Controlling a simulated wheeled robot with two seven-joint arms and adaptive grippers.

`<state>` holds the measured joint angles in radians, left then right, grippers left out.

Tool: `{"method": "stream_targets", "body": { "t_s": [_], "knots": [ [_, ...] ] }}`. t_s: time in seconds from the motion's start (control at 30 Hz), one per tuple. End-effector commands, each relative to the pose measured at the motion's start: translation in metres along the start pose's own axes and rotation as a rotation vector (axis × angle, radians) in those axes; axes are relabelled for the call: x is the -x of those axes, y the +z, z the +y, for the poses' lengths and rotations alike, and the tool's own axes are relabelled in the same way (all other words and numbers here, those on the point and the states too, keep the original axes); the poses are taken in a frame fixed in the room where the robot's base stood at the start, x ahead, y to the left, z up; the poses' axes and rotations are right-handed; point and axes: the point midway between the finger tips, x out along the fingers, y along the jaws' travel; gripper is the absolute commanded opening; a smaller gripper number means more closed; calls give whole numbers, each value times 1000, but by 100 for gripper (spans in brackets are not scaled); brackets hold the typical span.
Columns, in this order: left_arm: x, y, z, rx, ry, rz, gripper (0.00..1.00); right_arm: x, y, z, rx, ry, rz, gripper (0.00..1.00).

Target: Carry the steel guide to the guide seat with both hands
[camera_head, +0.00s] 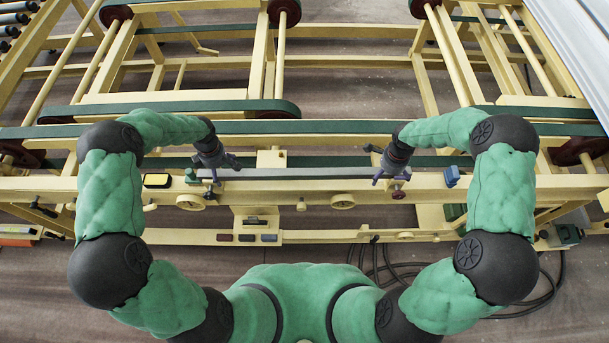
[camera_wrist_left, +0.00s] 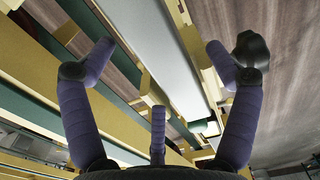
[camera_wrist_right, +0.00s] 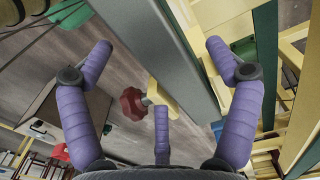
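The steel guide (camera_head: 300,173) is a long, straight grey bar lying left to right along the yellow frame in the head view. My left gripper (camera_head: 222,166) is at its left end, and my right gripper (camera_head: 386,172) is at its right end. In the left wrist view the guide (camera_wrist_left: 165,65) runs between spread purple fingers. In the right wrist view the guide (camera_wrist_right: 150,45) also passes between spread fingers. Both grippers look open, with visible gaps beside the bar. I cannot tell which part of the frame is the guide seat.
A yellow machine frame (camera_head: 330,237) with green belts (camera_head: 350,127) spans the view. A yellow-black box (camera_head: 157,181) and a blue block (camera_head: 452,176) sit on the beam near my arms. A red knob (camera_wrist_right: 132,104) is close to my right fingers. Black cables (camera_head: 545,290) lie at lower right.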

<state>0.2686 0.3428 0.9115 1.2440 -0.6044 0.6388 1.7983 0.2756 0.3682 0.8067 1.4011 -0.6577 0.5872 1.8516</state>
Motion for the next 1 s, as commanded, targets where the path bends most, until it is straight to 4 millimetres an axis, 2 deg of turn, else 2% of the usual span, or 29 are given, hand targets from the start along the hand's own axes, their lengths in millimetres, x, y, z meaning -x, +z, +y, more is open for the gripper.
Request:
{"method": "stream_targets", "body": {
  "t_s": [0.03, 0.87, 1.0],
  "knots": [
    [-8, 9, -7, -8, -16, -11, 72, -3, 5, 0, 3, -3, -7, 72],
    [2, 7, 0, -6, 3, -8, 72, 6, 3, -7, -4, -19, -4, 72],
    [10, 6, 2, -6, 5, -7, 72, 7, 3, -7, -4, -20, -4, 72]
  ]
}}
